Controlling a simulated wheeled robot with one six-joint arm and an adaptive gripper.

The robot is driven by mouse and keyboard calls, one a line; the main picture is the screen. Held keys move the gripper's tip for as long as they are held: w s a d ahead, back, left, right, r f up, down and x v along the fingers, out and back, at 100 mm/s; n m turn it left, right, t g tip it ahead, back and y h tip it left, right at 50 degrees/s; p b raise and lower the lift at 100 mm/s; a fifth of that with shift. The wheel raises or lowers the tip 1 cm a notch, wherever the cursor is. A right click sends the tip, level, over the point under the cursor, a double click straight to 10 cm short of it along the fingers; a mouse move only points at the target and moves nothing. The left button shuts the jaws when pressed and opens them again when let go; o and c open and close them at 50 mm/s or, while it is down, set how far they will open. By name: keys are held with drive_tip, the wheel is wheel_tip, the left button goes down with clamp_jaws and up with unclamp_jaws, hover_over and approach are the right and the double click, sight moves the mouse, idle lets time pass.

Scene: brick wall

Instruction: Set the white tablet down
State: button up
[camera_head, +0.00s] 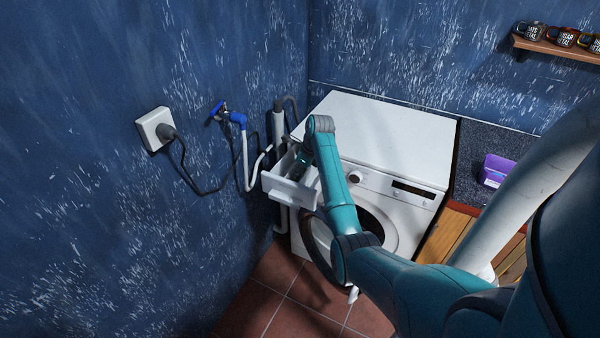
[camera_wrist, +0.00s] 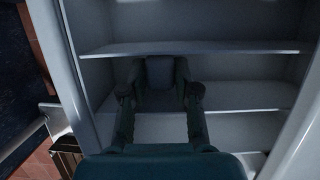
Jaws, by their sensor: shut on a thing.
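The white tablet (camera_wrist: 160,73) looks grey in shadow in the wrist view. It is between the tips of my gripper (camera_wrist: 160,80), which is shut on it. Behind it is the inside of the white detergent drawer (camera_wrist: 205,47), split by thin dividers. The tablet is over the middle compartments; I cannot tell whether it touches the drawer floor. In the head view the drawer (camera_head: 285,191) is pulled out of the washing machine (camera_head: 385,135). My gripper (camera_head: 303,158) is mostly hidden behind my arm there, at the drawer, and the tablet does not show.
The washing machine's round door (camera_head: 318,245) is open below the drawer. A blue tap (camera_head: 230,116) with a hose and a wall socket (camera_head: 155,130) with a cable are on the left wall. A purple box (camera_head: 497,170) stands on the dark counter at right.

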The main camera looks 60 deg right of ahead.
drive_tip(key=shift+f, duration=0.3)
drive_tip(key=o, duration=0.9)
drive_tip(key=shift+o, duration=0.2)
drive_tip(key=shift+r, duration=0.1)
drive_tip(key=shift+r, duration=0.3)
drive_tip(key=v, duration=1.2)
drive_tip(key=shift+r, duration=0.25)
